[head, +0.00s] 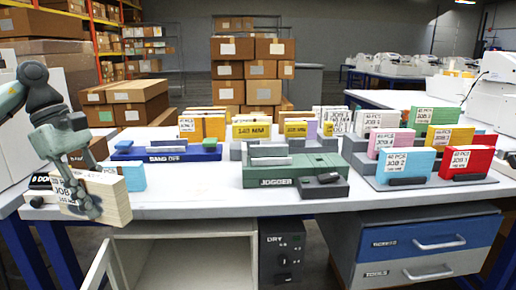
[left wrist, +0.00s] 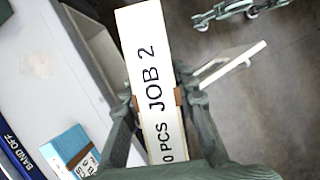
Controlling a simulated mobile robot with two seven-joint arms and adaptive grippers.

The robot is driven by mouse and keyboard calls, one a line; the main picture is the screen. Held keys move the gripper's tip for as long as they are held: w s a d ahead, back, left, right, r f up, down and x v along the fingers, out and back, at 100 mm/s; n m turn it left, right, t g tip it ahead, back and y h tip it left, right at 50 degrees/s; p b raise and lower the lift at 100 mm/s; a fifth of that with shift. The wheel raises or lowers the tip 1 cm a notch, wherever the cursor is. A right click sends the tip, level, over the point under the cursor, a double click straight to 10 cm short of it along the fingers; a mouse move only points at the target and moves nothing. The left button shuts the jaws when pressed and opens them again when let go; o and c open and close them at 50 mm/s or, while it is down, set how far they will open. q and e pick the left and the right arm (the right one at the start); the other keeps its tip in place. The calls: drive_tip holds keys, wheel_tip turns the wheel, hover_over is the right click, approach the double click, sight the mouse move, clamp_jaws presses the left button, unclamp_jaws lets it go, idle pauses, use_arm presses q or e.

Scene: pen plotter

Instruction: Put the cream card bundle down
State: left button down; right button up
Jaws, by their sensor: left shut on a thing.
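My left gripper (head: 86,203) is shut on the cream card bundle (head: 115,193), a thick block with a white label reading JOB. It holds the bundle upright at the left front of the white table (head: 200,195). In the left wrist view the bundle (left wrist: 145,50) sits between the fingers, its label reading JOB 2. That view shows floor beyond much of the bundle and the tabletop to its left, so it is at or past the front edge. Whether it touches the table cannot be told. My right gripper is not in view.
A light blue bundle (head: 135,178) stands close behind the held one. Behind it is the blue BAND OFF unit (head: 180,157). The green JOGGER (head: 285,170) stands mid-table, and a grey rack (head: 425,182) of labelled bundles is at right. The table between BAND OFF and JOGGER is clear.

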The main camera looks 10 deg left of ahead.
use_arm(q)
drive_tip(key=d+f+m+g+y+p, duration=0.1)
drive_tip(key=d+f+m+g+y, duration=0.3)
drive_tip(key=d+f+m, duration=1.1)
drive_tip(key=d+m, duration=0.2)
drive_tip(key=d, duration=0.2)
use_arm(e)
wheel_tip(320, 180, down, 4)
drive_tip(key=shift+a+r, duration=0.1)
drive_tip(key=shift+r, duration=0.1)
use_arm(q)
drive_tip(key=shift+w+r, duration=0.1)
drive_tip(key=shift+w, duration=0.1)
